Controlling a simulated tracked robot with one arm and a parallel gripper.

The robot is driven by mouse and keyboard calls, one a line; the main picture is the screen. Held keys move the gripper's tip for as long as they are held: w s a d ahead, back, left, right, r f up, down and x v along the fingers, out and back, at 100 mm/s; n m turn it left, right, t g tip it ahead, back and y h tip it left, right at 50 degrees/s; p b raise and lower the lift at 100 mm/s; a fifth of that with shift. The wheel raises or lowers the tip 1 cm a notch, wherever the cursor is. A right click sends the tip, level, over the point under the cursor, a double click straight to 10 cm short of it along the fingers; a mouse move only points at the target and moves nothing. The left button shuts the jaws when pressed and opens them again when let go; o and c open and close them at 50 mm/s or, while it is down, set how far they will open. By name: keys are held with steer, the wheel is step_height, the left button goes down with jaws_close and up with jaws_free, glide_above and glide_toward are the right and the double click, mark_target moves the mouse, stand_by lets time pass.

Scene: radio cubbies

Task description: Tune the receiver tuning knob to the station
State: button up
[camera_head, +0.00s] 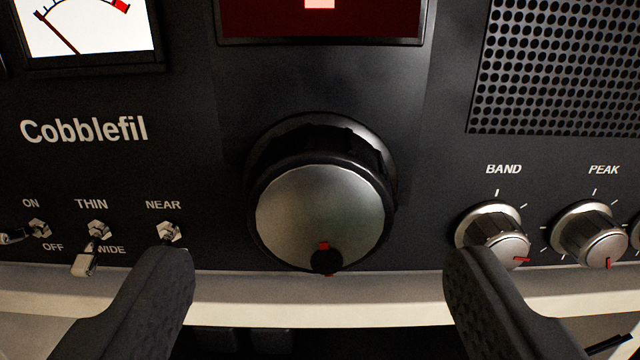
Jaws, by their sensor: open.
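The tuning knob (318,205) is large, with a silver face and a black ridged rim, in the middle of the dark receiver panel (200,90). A red mark and a round black dimple sit at the bottom of its face. My gripper (318,265) is open and empty, one finger at lower left and one at lower right. The fingers appear wide of the knob on both sides and do not touch it.
Toggle switches (97,230) stand left of the knob, partly behind the left finger. The BAND knob (493,235) and PEAK knob (590,235) are at right, near the right finger. A meter (90,25) and a speaker grille (560,65) are above. A pale shelf edge (320,310) runs below.

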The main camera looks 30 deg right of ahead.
mark_target(320, 203)
steer(key=shift+p+x, duration=0.35)
steer(key=shift+x, duration=1.1)
steer(key=c, duration=1)
steer(key=shift+r, duration=0.1)
steer(key=shift+o, duration=0.2)
steer(key=m+p, duration=0.1)
steer(key=m, duration=0.1)
steer(key=shift+m, duration=1.5)
